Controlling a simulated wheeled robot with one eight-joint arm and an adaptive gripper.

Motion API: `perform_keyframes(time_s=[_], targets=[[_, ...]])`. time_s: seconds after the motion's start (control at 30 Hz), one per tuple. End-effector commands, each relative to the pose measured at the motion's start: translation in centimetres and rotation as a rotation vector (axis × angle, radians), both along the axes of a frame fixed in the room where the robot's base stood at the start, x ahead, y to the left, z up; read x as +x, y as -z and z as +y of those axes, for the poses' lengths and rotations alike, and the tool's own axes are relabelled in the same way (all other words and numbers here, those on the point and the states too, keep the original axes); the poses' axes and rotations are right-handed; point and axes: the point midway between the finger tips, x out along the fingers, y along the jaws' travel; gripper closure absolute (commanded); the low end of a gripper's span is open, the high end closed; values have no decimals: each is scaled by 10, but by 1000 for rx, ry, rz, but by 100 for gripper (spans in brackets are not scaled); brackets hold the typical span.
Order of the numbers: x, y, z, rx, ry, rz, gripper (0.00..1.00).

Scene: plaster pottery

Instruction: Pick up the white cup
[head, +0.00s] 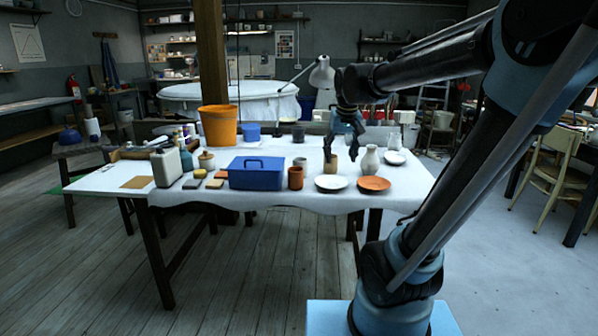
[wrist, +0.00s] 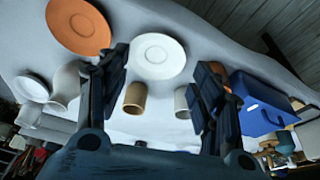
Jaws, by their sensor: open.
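A small pale cup, the likely white cup (head: 300,163), stands on the cloth-covered table just behind a terracotta cup. In the wrist view the white cup (wrist: 182,102) is between the fingers, close beside the right finger, which partly covers it. A tan cup (wrist: 135,97) is also between the fingers, nearer the left one; it shows in the head view (head: 330,164) too. My gripper (head: 344,138) is open and empty, over the table by the tan cup. It spans the lower wrist view (wrist: 160,75). I cannot tell its exact height.
A white plate (head: 332,183) and an orange plate (head: 374,184) lie at the front edge. A white vase (head: 371,160) stands right of the tan cup. A terracotta cup (head: 295,178) and a blue box (head: 256,174) are left. An orange bucket (head: 218,125) stands behind.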

Motion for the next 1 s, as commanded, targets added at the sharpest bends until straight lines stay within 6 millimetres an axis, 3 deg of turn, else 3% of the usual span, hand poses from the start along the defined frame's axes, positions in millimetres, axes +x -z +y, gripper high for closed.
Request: perform_keyframes(time_s=[0.1, 0.3, 0.57, 0.77, 1.0], targets=[[40, -21, 33, 5, -30, -20, 40], [93, -44, 84, 16, -66, -49, 40], [123, -54, 120, 25, -89, -67, 40], [133, -37, 124, 26, -90, -69, 40], [149, 2, 128, 25, -89, -69, 40]])
